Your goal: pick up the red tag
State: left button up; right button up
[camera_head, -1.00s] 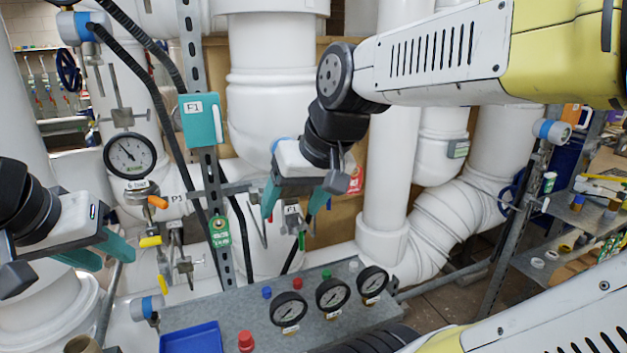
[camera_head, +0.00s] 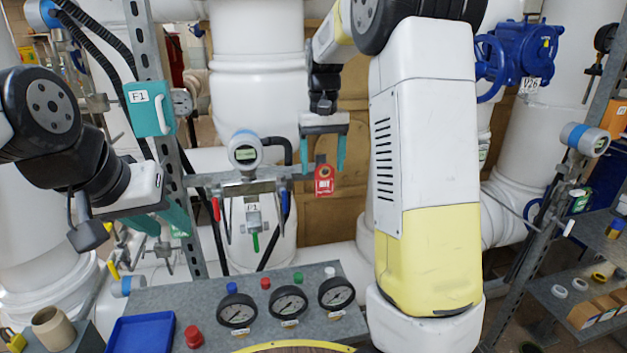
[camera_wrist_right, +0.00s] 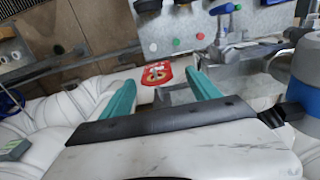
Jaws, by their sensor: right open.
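The red tag (camera_head: 324,180) hangs at the right end of a grey metal bracket, in front of the tan panel. It also shows in the right wrist view (camera_wrist_right: 157,73), beyond and between the fingertips. My right gripper (camera_head: 323,171) is open, with its teal fingers pointing down on either side of the tag's upper part in the head view. The wrist view shows a gap between the fingers and the tag, with nothing held. My left gripper (camera_head: 168,226) is at the left, near the metal post; its teal fingers look apart, and I see nothing between them.
The bracket (camera_head: 240,187) carries a round gauge with hanging red and blue handles, left of the tag. A grey bench (camera_head: 170,297) below holds several dials, coloured knobs and a blue tray (camera_head: 140,333). White pipes stand behind. A shelf (camera_head: 560,290) is at the right.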

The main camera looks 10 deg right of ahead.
aim_at(324, 181)
jog(key=f, duration=0.5)
jog(key=shift+s+d+f, duration=0.1)
jog(key=shift+d+f, duration=0.15)
jog(key=shift+f, duration=0.1)
jog(key=c, duration=1.1)
jog(key=shift+r, duration=0.1)
jog(key=shift+c, duration=0.2)
